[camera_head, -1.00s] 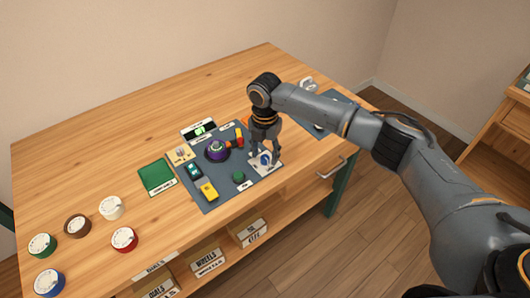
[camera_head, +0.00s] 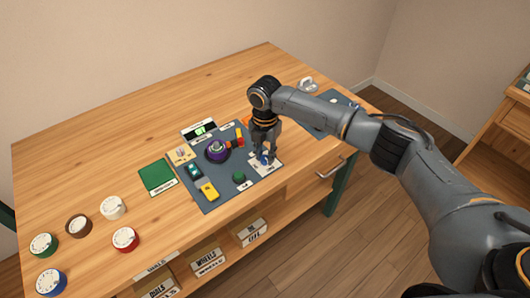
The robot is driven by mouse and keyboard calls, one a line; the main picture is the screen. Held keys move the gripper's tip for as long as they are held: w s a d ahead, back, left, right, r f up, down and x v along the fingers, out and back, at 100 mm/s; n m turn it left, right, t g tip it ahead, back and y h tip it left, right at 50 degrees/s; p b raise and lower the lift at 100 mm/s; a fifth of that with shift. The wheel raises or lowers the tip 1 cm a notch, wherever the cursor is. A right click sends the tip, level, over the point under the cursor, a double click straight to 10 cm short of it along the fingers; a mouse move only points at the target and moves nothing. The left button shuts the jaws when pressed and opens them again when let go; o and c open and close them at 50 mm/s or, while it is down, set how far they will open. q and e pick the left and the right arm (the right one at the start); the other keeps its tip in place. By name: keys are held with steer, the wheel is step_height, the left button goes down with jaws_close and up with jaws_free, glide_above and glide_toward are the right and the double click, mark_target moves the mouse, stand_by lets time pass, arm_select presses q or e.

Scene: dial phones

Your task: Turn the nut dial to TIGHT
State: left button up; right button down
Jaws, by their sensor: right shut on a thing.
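The nut dial (camera_head: 264,160) is a small blue part on a white label plate at the front right corner of the dark grey mat (camera_head: 213,201). My right gripper (camera_head: 265,155) points down over it and is shut on it. The fingers hide much of the dial, and the plate's lettering is too small to read, so I cannot tell where the dial points. My left gripper is out of view.
Several round dials, including a red one (camera_head: 125,240), stand at the table's left. Bare wood lies behind.

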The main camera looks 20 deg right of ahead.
mark_target(265, 158)
steer(key=m+p, duration=0.4)
steer(key=p, duration=0.1)
steer(key=shift+s+r+m, duration=0.1)
steer(key=shift+r+m, duration=0.1)
steer(key=shift+m, duration=0.1)
steer(key=m+p, duration=0.2)
steer(key=m, duration=0.1)
steer(key=shift+m+p, duration=0.3)
steer(key=shift+p, duration=0.05)
steer(key=m+p, duration=0.3)
steer(key=m, duration=0.2)
steer(key=shift+f, duration=0.1)
steer(key=shift+f+m+p, duration=0.1)
steer(key=shift+m+p, duration=1)
steer(key=shift+m, duration=1)
steer(key=c, duration=1.1)
jaws_free()
step_height(265, 158, up, 12)
